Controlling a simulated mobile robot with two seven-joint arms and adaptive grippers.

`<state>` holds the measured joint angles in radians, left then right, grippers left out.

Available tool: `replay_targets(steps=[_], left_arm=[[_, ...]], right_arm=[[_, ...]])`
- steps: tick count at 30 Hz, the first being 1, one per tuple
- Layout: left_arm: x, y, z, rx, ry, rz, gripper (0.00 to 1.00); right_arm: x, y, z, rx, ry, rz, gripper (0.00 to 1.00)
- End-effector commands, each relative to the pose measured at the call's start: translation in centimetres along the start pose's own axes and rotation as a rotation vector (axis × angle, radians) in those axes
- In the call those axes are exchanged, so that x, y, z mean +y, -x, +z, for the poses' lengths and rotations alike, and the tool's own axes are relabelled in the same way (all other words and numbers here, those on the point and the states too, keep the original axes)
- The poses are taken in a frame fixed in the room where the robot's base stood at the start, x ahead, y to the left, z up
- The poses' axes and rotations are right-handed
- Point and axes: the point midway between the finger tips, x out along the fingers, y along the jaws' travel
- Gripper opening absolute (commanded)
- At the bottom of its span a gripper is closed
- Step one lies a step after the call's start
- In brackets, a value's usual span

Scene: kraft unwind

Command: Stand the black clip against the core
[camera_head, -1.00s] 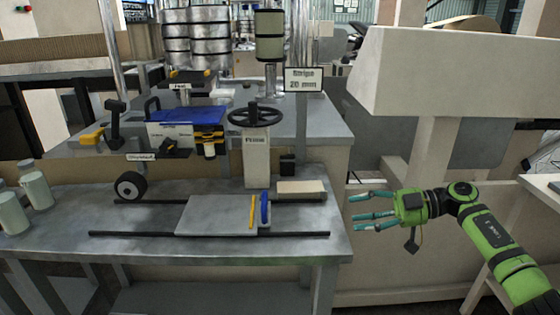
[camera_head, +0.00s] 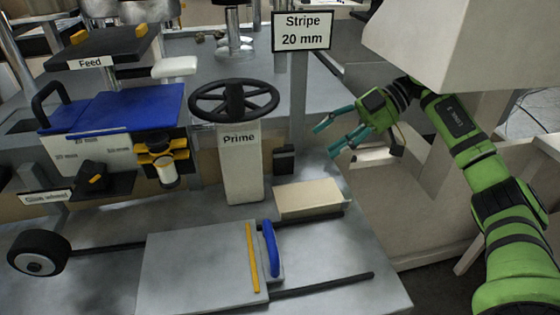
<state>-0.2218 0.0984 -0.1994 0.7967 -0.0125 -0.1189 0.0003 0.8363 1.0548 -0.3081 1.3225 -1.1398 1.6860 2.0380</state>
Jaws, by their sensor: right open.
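My right gripper (camera_head: 327,138) is open and empty, with its teal fingers apart. It hangs at the bench's right edge, right of the post marked Prime (camera_head: 240,168), and points left. A small black block (camera_head: 284,160) stands just right of that post, left of and apart from the fingertips; I cannot tell whether it is the black clip. I cannot pick out the core with certainty; a small white spool (camera_head: 166,173) sits under the blue-topped unit. My left gripper is not in view.
A beige block (camera_head: 307,198) lies on the bench before the black block. A handwheel (camera_head: 234,98) tops the post. A grey plate (camera_head: 195,270) with a blue handle (camera_head: 270,247) sits across dark rails. A pale overhead housing (camera_head: 470,45) is close above my right arm.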

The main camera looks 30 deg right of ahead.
Motion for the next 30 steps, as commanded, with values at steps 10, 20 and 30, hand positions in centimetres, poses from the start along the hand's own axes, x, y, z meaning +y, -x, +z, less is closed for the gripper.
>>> replay_targets(steps=[10,20,30], left_arm=[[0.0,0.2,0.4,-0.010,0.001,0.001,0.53],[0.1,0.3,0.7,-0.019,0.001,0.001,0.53],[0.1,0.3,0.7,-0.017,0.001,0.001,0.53]], right_arm=[[0.0,-4.6,-3.3,0.003,0.002,-0.001,0.58],[-0.1,-8.0,-4.8,0.003,0.001,-0.004,0.58],[0.0,-9.8,-4.7,0.002,0.000,0.001,0.58]])
